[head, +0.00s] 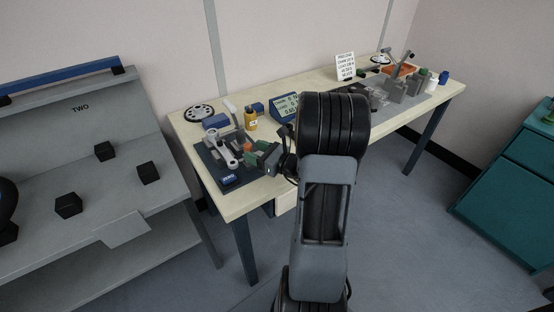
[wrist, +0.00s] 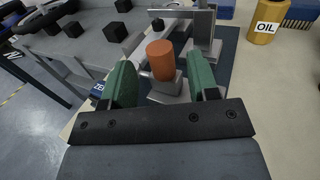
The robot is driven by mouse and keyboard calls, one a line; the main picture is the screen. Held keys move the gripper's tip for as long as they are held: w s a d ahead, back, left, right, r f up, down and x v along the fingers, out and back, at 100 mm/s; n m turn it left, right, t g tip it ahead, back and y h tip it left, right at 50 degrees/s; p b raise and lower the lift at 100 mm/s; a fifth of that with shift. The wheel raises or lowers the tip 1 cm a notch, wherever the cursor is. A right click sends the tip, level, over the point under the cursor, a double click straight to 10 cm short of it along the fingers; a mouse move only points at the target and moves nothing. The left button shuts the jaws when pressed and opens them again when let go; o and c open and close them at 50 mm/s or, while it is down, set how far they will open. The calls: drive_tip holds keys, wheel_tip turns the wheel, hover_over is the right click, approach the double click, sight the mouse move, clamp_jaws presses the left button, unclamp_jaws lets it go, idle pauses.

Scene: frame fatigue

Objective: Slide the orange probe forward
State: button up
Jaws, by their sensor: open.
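The orange probe (wrist: 160,60) shows in the wrist view as a short upright cylinder on a grey metal block (wrist: 165,89). It appears between the two green fingers of my gripper (wrist: 161,72), with a visible gap on each side. My gripper is open and empty. In the head view my gripper (head: 254,157) is over the dark mat (head: 211,166) at the near left end of the bench. A light grey bar and an upright metal bracket (wrist: 207,25) stand behind the probe in the wrist view.
The pale bench (head: 190,133) also holds a yellow oil bottle (head: 250,121), which shows in the wrist view (wrist: 266,20), a blue display (head: 285,106) and a white disc (head: 199,113). A grey stand with black cubes (head: 68,205) is at left, a teal cabinet (head: 510,165) at right.

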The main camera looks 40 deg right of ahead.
drive_tip(key=v, duration=1)
drive_tip(key=shift+s+d, duration=0.1)
